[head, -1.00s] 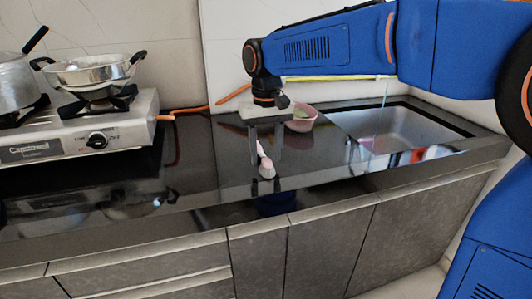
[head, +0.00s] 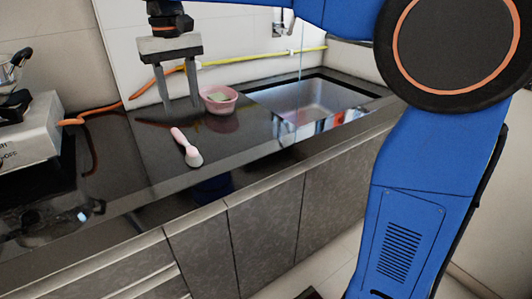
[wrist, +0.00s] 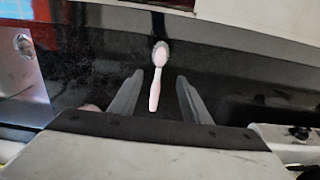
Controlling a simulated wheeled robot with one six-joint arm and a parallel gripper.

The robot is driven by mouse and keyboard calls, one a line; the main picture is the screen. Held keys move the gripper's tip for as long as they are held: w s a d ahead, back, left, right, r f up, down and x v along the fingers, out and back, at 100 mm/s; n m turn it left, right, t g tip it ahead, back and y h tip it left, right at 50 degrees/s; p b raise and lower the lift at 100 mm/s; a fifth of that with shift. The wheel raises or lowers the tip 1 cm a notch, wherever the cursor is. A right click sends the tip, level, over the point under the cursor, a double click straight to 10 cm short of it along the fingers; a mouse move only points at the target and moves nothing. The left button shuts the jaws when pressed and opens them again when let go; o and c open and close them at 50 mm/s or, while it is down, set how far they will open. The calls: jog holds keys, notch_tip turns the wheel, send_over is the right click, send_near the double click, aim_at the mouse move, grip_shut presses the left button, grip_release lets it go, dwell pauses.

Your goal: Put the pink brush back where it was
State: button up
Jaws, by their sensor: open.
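The pink brush (head: 186,146) lies on the black countertop, its pale bristle head toward the counter's front edge. My gripper (head: 182,106) is open and empty, raised above the counter behind the brush. In the wrist view the brush (wrist: 156,80) shows beyond and between the two spread fingers (wrist: 157,98), with its handle toward me. The fingers do not touch it. A pink bowl (head: 219,99) with something pale green inside stands on the counter just right of my gripper.
A sink (head: 318,100) is set into the counter at the right. A gas stove (head: 28,130) stands at the left, with an orange hose (head: 122,104) along the wall. The counter around the brush is clear.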

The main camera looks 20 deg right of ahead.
jog(key=s+d+f+m+t, duration=0.1)
jog(key=s+d+f, duration=0.4)
jog(key=d, duration=0.4)
jog(key=s+d+f+m+t, duration=0.1)
jog(key=s+d+f, duration=0.1)
jog(key=s+d, duration=0.6)
jog(key=s+d+f+t, duration=0.1)
jog(key=s+d+f, duration=0.4)
jog(key=f, duration=0.2)
jog(key=s+d+f+m+t, duration=0.1)
jog(key=s+d+f, duration=0.5)
jog(key=f, duration=0.1)
jog(key=shift+s+f+t, duration=0.15)
jog(key=shift+f+t, duration=0.15)
jog(key=shift+f, duration=0.1)
jog(key=shift+s+r, duration=0.2)
jog(key=shift+c, duration=0.6)
